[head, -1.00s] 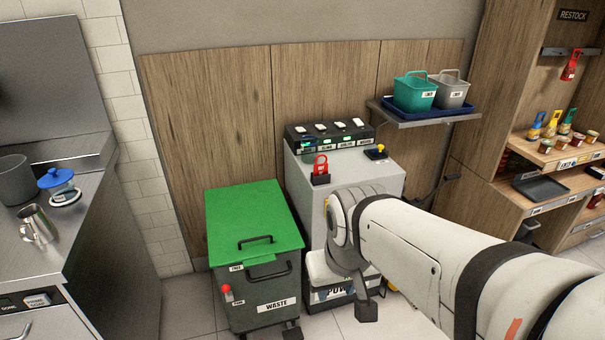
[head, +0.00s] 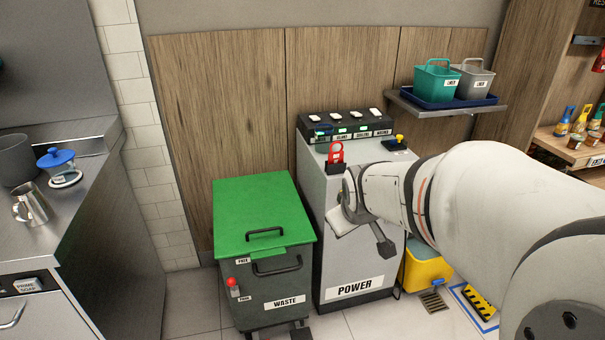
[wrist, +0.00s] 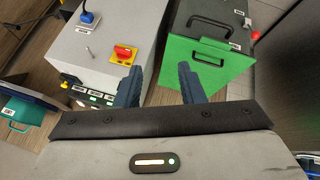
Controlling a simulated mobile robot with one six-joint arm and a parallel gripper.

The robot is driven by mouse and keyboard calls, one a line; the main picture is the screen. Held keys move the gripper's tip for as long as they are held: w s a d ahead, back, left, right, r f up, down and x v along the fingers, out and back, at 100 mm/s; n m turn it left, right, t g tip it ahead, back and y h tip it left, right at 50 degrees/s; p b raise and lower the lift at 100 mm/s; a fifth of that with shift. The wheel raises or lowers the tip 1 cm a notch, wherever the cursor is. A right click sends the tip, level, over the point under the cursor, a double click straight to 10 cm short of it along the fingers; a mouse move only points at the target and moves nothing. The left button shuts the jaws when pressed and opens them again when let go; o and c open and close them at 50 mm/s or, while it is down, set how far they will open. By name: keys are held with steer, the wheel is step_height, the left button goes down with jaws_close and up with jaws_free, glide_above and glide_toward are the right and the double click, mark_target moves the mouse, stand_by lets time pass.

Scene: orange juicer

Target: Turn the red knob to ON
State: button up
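The red knob (wrist: 124,52) sits on a yellow plate on the grey power cabinet in the wrist view. Its setting is too small to read. In the head view I cannot make out the knob; my arm covers part of the cabinet (head: 327,240). My gripper (wrist: 160,77) is open and empty, with its two dark blue fingers apart. In the wrist view the left finger is just below and right of the knob, and the knob lies outside the gap. I see no contact.
A waste bin with a green lid (head: 262,205) stands left of the cabinet. A red tag-like piece (head: 335,153) and a switch bank (head: 345,126) are on the cabinet top. A shelf with tubs (head: 436,82) is at right. A yellow bucket (head: 425,268) stands on the floor.

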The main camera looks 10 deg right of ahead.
steer(key=w+d+f+n+t+y+b, duration=0.1)
steer(key=w+d+f+n+t+b, duration=0.6)
steer(key=w+f+b, duration=0.5)
steer(key=w+d+f+n+t+y+b, duration=0.1)
steer(key=w+d+f+n+t+b, duration=0.3)
steer(key=w+d+f+n+b, duration=0.7)
steer(key=w+a+f+m, duration=0.1)
steer(key=w+a+m, duration=0.1)
steer(key=w, duration=0.7)
steer(key=shift+w+m, duration=0.2)
steer(key=shift+m, duration=0.4)
